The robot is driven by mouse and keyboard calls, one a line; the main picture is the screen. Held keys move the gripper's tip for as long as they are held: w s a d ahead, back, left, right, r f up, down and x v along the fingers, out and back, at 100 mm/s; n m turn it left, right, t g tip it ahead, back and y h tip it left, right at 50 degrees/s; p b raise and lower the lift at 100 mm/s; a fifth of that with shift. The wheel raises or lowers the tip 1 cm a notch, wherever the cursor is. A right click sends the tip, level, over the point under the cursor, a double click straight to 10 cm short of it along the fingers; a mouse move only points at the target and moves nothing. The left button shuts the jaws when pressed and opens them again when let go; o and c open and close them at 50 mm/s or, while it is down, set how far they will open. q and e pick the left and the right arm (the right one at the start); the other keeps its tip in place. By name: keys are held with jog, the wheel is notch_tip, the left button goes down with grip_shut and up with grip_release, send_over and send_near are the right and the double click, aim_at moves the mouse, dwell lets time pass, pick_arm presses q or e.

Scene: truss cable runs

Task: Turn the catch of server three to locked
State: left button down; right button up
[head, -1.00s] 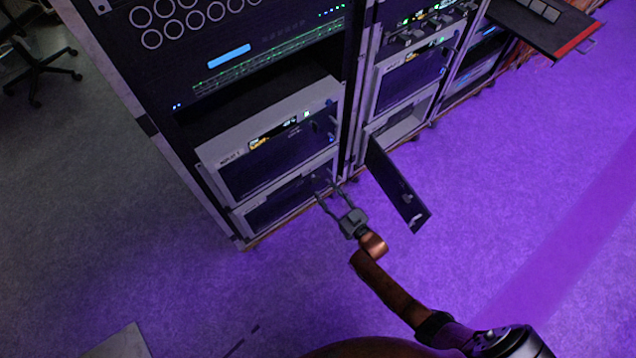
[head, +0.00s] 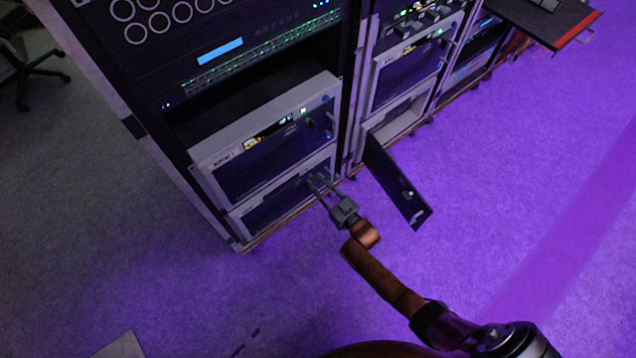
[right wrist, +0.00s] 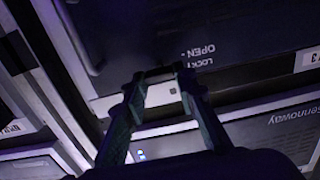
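Server three (head: 285,202) is the low unit in the left rack, with a dark front in a pale frame. In the right wrist view its dark front (right wrist: 240,25) carries upside-down OPEN and LOCK lettering and a "3" label (right wrist: 308,60) at the right. My right gripper (head: 318,181) is at the right end of this front. In the right wrist view its fingertips (right wrist: 160,72) are drawn close together beside the lettering, around the catch. The catch is mostly hidden between the tips and in shadow, so its angle cannot be told. My left gripper is out of view.
A dark door (head: 396,182) hangs open from the neighbouring rack, just right of my right gripper. Another server (head: 270,140) sits directly above server three. A dark shelf with a red edge (head: 545,20) juts out at the upper right.

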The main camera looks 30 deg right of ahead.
jog(key=c, duration=0.5)
